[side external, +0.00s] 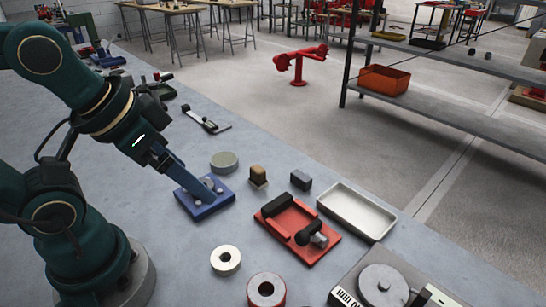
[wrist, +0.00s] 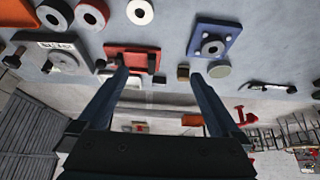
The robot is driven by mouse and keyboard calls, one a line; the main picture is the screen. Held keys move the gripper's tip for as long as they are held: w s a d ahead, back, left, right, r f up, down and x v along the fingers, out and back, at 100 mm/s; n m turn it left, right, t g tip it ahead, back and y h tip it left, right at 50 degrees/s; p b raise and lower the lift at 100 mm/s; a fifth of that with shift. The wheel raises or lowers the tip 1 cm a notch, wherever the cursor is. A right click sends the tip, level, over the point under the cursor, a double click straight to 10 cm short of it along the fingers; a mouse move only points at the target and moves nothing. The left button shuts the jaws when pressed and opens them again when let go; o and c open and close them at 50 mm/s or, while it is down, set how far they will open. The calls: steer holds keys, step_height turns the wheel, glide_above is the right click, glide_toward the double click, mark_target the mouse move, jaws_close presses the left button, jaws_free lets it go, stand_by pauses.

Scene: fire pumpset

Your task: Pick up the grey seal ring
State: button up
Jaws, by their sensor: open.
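I cannot tell the height of the fingertips above the plate.
A grey-green disc (side external: 224,161), brown block (side external: 258,176) and dark block (side external: 301,180) stand near the plate. A red fixture (side external: 325,245), empty tray (side external: 385,222), white ring (side external: 226,260) and red ring (side external: 266,290) lie closer to the front.

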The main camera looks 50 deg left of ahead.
steer(key=shift+c, duration=0.2)
steer(key=w+a+f+m+g+y, duration=0.1)
steer(key=w+a+f+m+y, duration=0.1)
steer(key=m, duration=0.3)
steer(key=w+a+f+m+g+y, duration=0.2)
steer(key=a+m+y, duration=0.1)
steer(key=m+y, duration=0.2)
steer(key=w+a+f+m+g+y, duration=0.2)
steer(key=f+m+y, duration=0.1)
steer(key=m+y, duration=0.1)
steer(key=shift+w+a+m, duration=0.1)
steer(key=shift+a+m, duration=0.1)
steer(key=shift+m, duration=0.4)
steer(key=f+m, duration=0.1)
steer(key=d+f+m+y, duration=0.1)
steer(key=f, duration=0.1)
steer(key=f+m+t+y, duration=0.1)
steer(key=shift+w+d+f+m, duration=0.2)
steer(key=shift+d+f+m, duration=0.2)
steer(key=shift+s+f, duration=0.1)
steer(key=shift+f, duration=0.1)
steer(key=shift+x, duration=2.45)
